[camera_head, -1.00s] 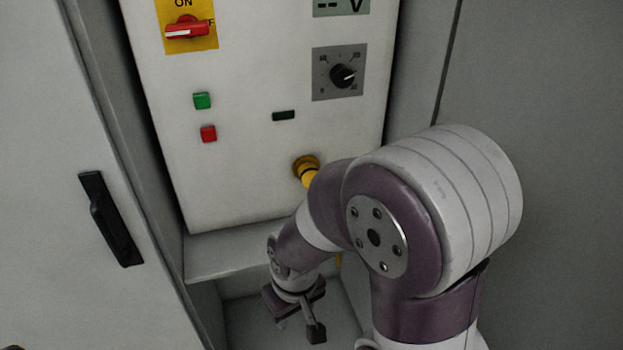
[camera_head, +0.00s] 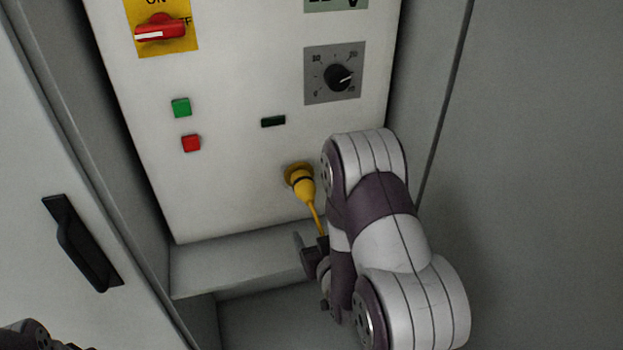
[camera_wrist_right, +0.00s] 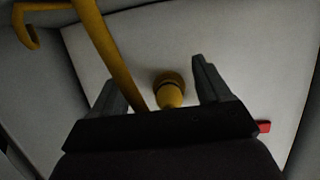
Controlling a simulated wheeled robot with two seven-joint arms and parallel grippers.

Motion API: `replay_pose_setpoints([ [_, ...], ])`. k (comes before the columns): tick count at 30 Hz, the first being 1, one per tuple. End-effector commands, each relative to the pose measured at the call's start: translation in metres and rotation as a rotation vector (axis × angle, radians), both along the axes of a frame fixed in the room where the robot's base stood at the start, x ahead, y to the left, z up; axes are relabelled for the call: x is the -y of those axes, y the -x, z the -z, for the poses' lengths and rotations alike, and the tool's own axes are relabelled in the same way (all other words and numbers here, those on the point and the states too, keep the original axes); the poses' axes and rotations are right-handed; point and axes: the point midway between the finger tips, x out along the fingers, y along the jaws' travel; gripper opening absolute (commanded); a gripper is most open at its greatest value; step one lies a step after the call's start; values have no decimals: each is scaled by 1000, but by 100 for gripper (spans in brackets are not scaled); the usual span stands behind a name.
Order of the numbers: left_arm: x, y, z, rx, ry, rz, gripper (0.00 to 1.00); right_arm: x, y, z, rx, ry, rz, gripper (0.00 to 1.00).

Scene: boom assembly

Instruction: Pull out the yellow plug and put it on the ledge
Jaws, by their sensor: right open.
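The yellow plug (camera_head: 304,188) sits in its round socket low on the white panel, with its yellow cable (camera_head: 318,221) hanging down. My right gripper (camera_head: 311,241) is open and empty, below the plug near the cable. In the right wrist view the plug (camera_wrist_right: 170,95) shows ahead, between the two open fingers (camera_wrist_right: 155,75) and apart from them. The cable (camera_wrist_right: 112,55) crosses that view near the left finger. The grey ledge (camera_head: 230,265) runs below the panel, its right part hidden by my right arm. A dark part of my left arm shows at the lower left corner.
The panel carries a red switch (camera_head: 160,28), a black knob (camera_head: 338,77), a green button (camera_head: 181,107) and a red button (camera_head: 191,143). A door with a black handle (camera_head: 82,243) stands at left. A grey wall bounds the right. The ledge's left part is clear.

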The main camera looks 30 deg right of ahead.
Motion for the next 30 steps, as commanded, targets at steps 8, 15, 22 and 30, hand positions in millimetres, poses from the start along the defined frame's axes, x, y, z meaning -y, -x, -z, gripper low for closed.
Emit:
replay_pose_setpoints([
  [8,0,0,0,0,0,0,49,2,-11,-56,271,67,-3,77],
  [15,0,0,0,0,0,0,49,2,-11,-61,296,73,-3,77],
  [22,0,0,-1,0,0,0,49,3,-14,-61,294,73,-3,77],
  [30,0,0,-6,0,0,0,49,10,-46,-62,294,73,-2,77],
])
